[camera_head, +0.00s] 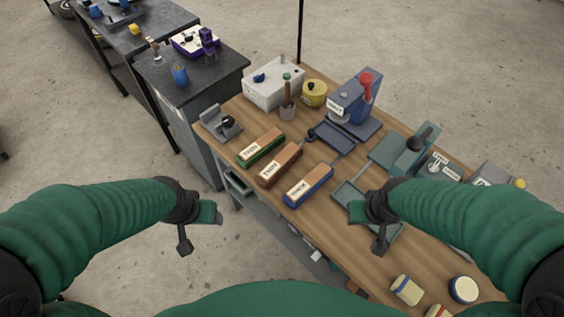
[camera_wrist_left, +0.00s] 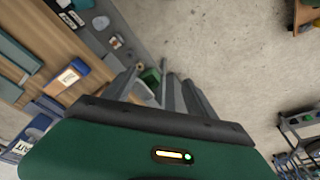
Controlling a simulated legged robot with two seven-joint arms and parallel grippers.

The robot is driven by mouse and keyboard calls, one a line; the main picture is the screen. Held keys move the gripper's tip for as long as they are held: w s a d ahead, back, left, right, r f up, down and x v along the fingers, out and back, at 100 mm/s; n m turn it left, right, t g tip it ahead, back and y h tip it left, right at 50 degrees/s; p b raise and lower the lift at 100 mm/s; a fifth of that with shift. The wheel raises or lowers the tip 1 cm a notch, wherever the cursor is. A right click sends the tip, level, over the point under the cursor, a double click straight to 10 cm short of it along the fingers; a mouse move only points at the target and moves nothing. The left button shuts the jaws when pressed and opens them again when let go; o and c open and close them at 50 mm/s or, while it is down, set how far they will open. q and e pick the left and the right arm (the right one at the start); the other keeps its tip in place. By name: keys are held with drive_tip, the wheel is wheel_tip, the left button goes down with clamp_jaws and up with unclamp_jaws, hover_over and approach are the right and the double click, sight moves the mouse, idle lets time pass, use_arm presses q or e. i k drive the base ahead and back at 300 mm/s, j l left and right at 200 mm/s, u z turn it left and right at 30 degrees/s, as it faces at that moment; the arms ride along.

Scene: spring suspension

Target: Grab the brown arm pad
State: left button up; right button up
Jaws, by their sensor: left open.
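Three long labelled pads lie side by side on the wooden bench in the head view. The brown arm pad (camera_head: 279,164) is the middle one, with a brown base and a pale label on its near side. A green-based pad (camera_head: 260,147) lies to its left and a blue-based pad (camera_head: 308,186) to its right. My left gripper (camera_head: 200,230) is open and empty, left of the bench's near edge and apart from the pads. Its fingers also show in the left wrist view (camera_wrist_left: 160,92). My right gripper (camera_head: 385,240) looks open and empty over the bench, right of the pads.
The bench (camera_head: 330,225) also bears a grey device (camera_head: 222,123) at its left end, a white box (camera_head: 273,83), a blue press with a red knob (camera_head: 354,97) and green trays (camera_head: 349,194). Jars (camera_head: 463,289) stand at the near right. A dark cabinet (camera_head: 190,82) adjoins the left end.

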sight(274, 170)
drive_tip(key=i+j+z, duration=0.2)
drive_tip(key=j, duration=0.15)
drive_tip(key=i+j+z, duration=0.15)
drive_tip(key=j, duration=0.25)
drive_tip(key=i+j+z, duration=0.2)
drive_tip(key=j, duration=0.25)
drive_tip(key=i+j+z, duration=0.15)
drive_tip(key=j, duration=0.3)
drive_tip(key=i+j+z, duration=0.2)
drive_tip(key=j, duration=0.25)
drive_tip(key=j+z, duration=0.15)
drive_tip(key=j, duration=0.3)
drive_tip(key=k, duration=0.05)
